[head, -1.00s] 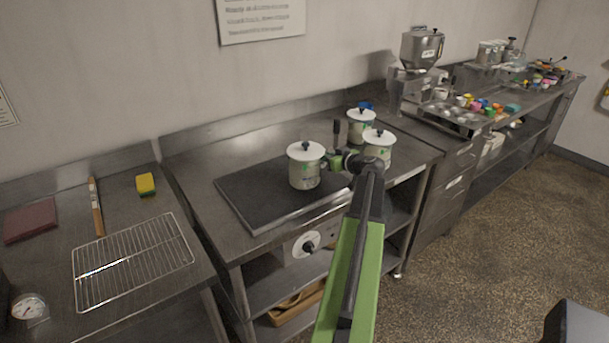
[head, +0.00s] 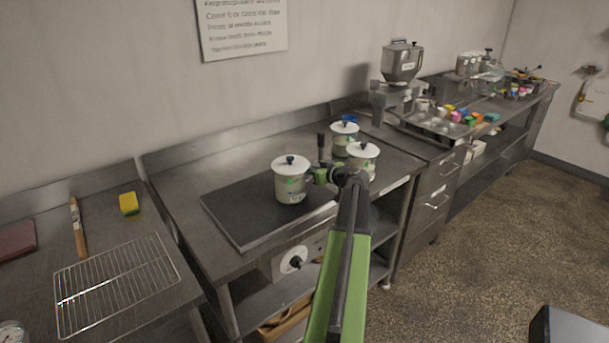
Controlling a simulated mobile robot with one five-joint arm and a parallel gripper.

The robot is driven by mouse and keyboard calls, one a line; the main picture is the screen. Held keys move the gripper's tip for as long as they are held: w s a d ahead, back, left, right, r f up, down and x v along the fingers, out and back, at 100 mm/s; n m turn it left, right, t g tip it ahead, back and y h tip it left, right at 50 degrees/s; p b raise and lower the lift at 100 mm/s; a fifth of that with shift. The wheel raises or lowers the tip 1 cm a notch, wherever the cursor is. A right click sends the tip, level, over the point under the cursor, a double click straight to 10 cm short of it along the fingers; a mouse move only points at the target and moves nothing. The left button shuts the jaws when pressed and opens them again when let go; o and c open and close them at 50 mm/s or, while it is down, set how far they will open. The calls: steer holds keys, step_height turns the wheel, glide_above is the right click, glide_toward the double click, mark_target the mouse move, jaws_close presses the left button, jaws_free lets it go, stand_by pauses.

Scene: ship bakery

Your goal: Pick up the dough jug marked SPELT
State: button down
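Three pale jugs with white lids and black knobs stand on the steel table. The left jug (head: 290,188) is on the dark plate, the back jug (head: 344,146) and the right jug (head: 361,164) stand behind and to the right of it. Green marks show on them, but I cannot read which is marked SPELT. My gripper (head: 320,168) is close to the right side of the left jug, in front of the other two. Whether it touches the jug, and whether its fingers are open or shut, I cannot tell.
The dark plate (head: 240,222) has free room left of the jug. A wire rack (head: 118,285), a yellow sponge (head: 129,203) and a brush (head: 77,228) lie on the left table. A hopper machine (head: 402,65) and a tray of colourful items (head: 447,124) are at the right.

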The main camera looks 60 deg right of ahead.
step_height(320, 180, up, 4)
steer(key=p, duration=0.3)
steer(key=shift+r+p, duration=0.15)
steer(key=shift+p, duration=0.15)
steer(key=s+r+p, duration=0.6)
steer(key=s, duration=0.5)
steer(key=shift+s+a+r, duration=0.2)
steer(key=shift+s+a, duration=0.05)
steer(key=shift+s, duration=0.1)
steer(key=shift+w, duration=0.1)
